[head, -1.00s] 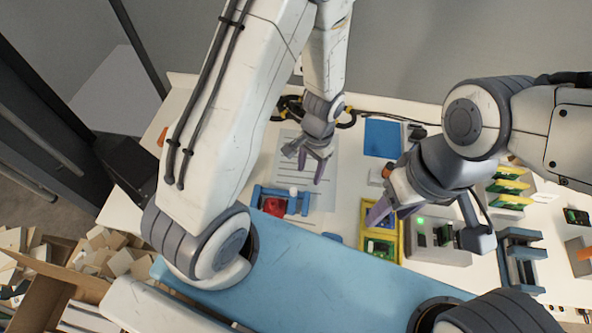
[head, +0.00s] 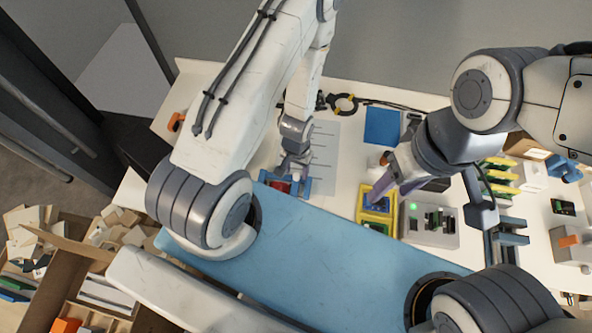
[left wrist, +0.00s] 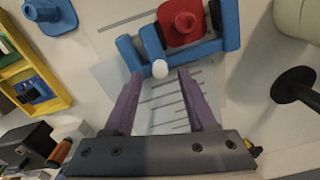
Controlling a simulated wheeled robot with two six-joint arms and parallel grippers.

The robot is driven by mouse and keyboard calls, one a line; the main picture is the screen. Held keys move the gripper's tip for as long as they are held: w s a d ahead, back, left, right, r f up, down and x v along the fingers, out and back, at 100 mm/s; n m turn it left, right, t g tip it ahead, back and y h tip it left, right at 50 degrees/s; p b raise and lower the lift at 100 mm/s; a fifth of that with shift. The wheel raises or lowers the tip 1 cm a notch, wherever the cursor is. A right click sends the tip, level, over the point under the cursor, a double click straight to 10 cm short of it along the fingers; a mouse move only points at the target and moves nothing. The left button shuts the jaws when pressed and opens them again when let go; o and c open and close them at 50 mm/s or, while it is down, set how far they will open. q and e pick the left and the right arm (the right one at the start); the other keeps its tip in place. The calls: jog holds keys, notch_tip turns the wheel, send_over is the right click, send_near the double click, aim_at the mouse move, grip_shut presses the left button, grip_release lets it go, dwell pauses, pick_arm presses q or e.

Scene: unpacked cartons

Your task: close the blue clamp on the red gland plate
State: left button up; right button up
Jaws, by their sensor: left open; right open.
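The blue clamp (head: 304,186) lies on the table by the blue front strip, with the red gland plate (head: 281,187) between its bars. In the left wrist view the blue clamp (left wrist: 232,26) surrounds the red gland plate (left wrist: 178,22) on several sides. A blue lever with a white tip (left wrist: 160,69) sticks out from the clamp. My left gripper (head: 293,172) is open just over the clamp. Its purple fingers (left wrist: 160,73) stand either side of the white tip, with gaps on both sides. My right gripper (head: 382,192) appears open and empty over the yellow tray; its fingertips are partly unclear.
The yellow tray (head: 364,203) holds dark and green parts. A grey box with a green light (head: 445,239) stands right of it. A blue sheet (head: 382,126) and black-and-yellow ring (head: 345,103) lie at the back. A grey lined sheet (head: 325,150) is beside the clamp.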

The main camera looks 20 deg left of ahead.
pick_arm(q)
jog(key=shift+f, duration=0.9)
grip_shut()
dwell(0.9)
